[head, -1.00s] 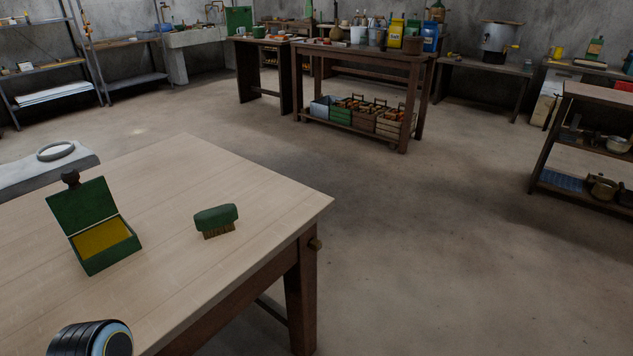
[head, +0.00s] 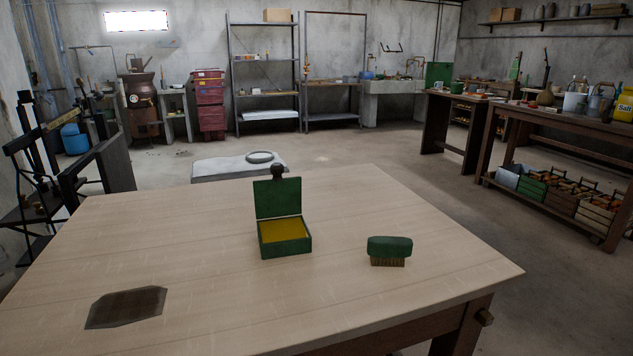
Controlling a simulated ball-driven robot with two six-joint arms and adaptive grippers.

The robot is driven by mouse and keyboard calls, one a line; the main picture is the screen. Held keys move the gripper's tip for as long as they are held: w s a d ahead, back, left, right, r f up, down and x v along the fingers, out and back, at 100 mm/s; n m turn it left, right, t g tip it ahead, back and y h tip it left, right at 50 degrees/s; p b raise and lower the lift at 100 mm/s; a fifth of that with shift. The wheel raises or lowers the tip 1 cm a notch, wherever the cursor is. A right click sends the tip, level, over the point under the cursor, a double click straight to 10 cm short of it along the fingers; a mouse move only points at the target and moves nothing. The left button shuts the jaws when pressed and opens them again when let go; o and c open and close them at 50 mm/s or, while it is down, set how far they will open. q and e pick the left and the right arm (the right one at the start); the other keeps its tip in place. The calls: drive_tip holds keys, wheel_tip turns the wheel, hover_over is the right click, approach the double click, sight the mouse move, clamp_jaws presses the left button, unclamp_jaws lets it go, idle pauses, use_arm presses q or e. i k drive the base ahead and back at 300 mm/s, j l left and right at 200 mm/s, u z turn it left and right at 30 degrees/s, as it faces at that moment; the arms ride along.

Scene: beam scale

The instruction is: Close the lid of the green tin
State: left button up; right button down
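The green tin (head: 286,248) stands on the light wooden table (head: 210,300), near the middle of the head view. Its lid (head: 278,198) is open and stands up at the back, with a dark knob (head: 278,171) showing above its top edge. The inside of the tin is yellow. Neither of my grippers is in the head view.
A green-topped brush (head: 389,250) stands on the table to the right of the tin. A dark flat patch (head: 126,307) lies at the table's front left. The tabletop around the tin is otherwise clear. A bench with crates (head: 555,195) stands at the right.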

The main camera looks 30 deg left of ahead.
sight(278, 196)
drive_tip(key=j+u, duration=0.15)
drive_tip(key=u, duration=0.95)
drive_tip(key=i+l+u, duration=0.2)
drive_tip(key=l+u, duration=0.2)
drive_tip(key=l, duration=0.6)
drive_tip(key=l+u, duration=0.35)
drive_tip(key=l, duration=0.65)
drive_tip(key=i, duration=0.05)
